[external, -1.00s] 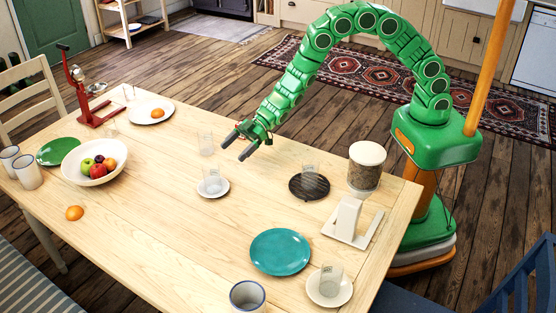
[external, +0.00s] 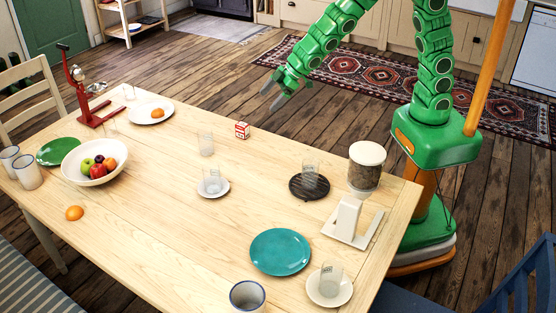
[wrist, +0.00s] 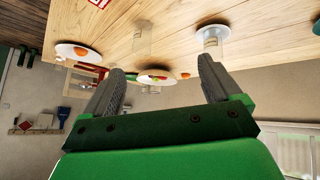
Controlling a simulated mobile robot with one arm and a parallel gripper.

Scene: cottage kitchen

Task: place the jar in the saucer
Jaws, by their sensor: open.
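Several similar clear glass vessels stand on the table, and I cannot tell which is the jar. One glass vessel (external: 206,144) stands on bare wood. Another (external: 212,182) stands on a white saucer (external: 203,193). A third (external: 309,174) stands on a dark round trivet (external: 297,191). One more (external: 330,279) stands on a white saucer (external: 316,297) at the front right. My gripper (external: 271,97) is open and empty, raised beyond the table's far edge. In the wrist view, nothing is between the fingers (wrist: 162,65); a saucer (wrist: 211,42) shows beyond them.
A small red and white box (external: 242,130) sits near the far edge.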

